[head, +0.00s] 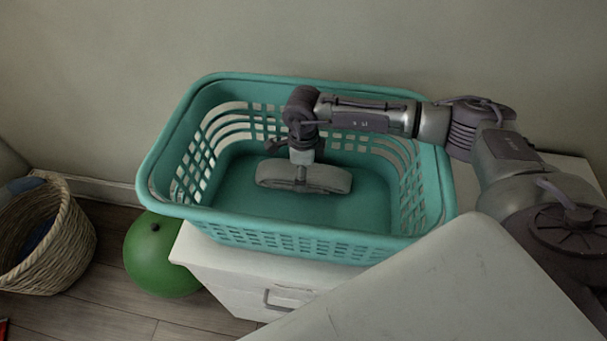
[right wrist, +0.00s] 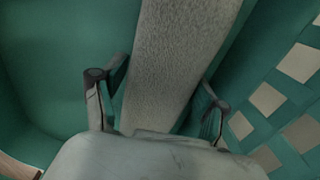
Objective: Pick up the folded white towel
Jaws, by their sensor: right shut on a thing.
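The folded white towel (right wrist: 185,45) shows in the right wrist view as a pale, textured strip running up between the fingers. My right gripper (right wrist: 157,92) is shut on it, with one finger on each side. In the head view, my right arm reaches down into a teal laundry basket (head: 310,247), and the right gripper (head: 300,178) is low inside it. The pale towel (head: 335,179) shows there at the gripper, partly hidden by it. I cannot tell whether the towel touches the basket floor. My left gripper is not in view.
The basket stands on a white cabinet (head: 225,275) against the wall, its slotted walls around my gripper. A green ball-like object (head: 160,262) and a wicker basket (head: 50,240) are on the wooden floor at left. The space above the basket's left half is free.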

